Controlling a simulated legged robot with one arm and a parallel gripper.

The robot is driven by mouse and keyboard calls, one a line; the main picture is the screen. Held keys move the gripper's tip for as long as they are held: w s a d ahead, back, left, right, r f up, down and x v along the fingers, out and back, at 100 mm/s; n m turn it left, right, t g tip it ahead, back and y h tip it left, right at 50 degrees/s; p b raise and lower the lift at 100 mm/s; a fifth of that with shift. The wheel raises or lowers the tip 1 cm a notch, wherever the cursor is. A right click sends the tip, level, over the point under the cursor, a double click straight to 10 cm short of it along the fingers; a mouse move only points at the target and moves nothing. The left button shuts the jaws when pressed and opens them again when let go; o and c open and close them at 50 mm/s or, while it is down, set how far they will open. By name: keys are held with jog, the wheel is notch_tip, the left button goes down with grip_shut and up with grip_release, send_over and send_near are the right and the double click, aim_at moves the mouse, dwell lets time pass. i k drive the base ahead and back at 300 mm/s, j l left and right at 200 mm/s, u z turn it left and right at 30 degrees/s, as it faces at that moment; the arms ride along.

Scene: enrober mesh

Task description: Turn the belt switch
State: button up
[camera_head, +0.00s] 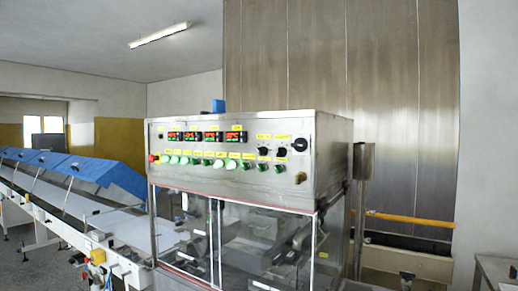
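A steel control panel (222,138) tops the enrober machine in the middle of the head view. It carries red and green digital displays, a red button at its left end and a row of green buttons. Dark rotary knobs sit at its right: a larger black one (299,145), and smaller ones (264,152) and (281,152) to its left. The yellow labels are too small to read, so I cannot tell which control is the belt switch. My gripper is not in view.
Clear guard panels (240,245) enclose the machine below the control panel. A conveyor (75,205) with blue covers (105,172) runs off to the left. A steel table (492,268) stands at the lower right. A yellow pipe (410,219) runs along the back wall.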

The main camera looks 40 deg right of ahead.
aim_at(219, 163)
jog(key=z, duration=1.3)
